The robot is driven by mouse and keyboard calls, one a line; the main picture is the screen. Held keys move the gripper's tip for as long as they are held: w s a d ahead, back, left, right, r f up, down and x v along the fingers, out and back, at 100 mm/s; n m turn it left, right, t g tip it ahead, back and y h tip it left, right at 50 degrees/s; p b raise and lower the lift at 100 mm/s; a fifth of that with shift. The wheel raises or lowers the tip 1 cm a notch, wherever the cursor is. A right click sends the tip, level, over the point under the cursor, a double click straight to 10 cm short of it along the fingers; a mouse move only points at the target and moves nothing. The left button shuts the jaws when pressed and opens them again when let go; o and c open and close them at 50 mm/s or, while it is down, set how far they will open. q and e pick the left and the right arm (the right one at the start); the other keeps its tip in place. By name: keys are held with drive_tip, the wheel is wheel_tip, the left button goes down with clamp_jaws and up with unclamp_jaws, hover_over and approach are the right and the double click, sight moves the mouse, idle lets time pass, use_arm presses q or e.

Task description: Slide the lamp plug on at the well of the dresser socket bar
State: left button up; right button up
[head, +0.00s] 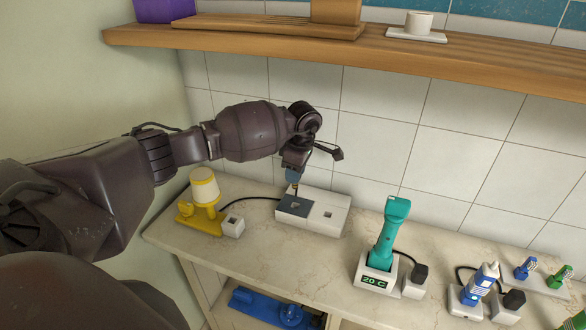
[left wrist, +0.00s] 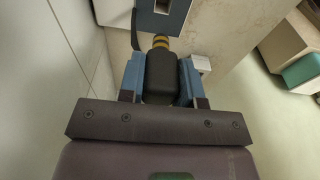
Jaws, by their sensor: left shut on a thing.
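My left gripper (head: 293,178) is above the back left end of the dresser socket bar (head: 340,213), near the tiled wall. In the left wrist view, its blue fingers (left wrist: 161,80) are shut on the lamp plug (left wrist: 161,77), a black body with a yellow-banded end. The bar is white with a dark grey panel (head: 293,207). One square well shows in the panel and another in the white part. In the left wrist view, the panel (left wrist: 172,24) is just beyond the plug's banded end, and I cannot tell whether they touch. The yellow lamp (head: 204,190) stands left of the bar. My right gripper is not in view.
A small white socket block (head: 233,226) sits beside the lamp, and a dark cable runs behind it towards the bar. A teal device in a white dock (head: 373,275) stands to the right. A wooden shelf (head: 390,47) hangs above. Countertop between bar and dock is clear.

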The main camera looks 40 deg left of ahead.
sight(296, 188)
use_arm(q)
drive_tip(key=shift+d, duration=0.1)
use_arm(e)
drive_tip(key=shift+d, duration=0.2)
use_arm(q)
drive_tip(key=shift+f+b, duration=0.15)
drive_tip(key=shift+b, duration=0.2)
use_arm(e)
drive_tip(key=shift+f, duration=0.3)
use_arm(q)
drive_tip(key=shift+f+b, duration=0.9)
drive_tip(key=shift+f, duration=0.25)
drive_tip(key=shift+f+b, duration=0.95)
drive_tip(key=shift+f, duration=0.6)
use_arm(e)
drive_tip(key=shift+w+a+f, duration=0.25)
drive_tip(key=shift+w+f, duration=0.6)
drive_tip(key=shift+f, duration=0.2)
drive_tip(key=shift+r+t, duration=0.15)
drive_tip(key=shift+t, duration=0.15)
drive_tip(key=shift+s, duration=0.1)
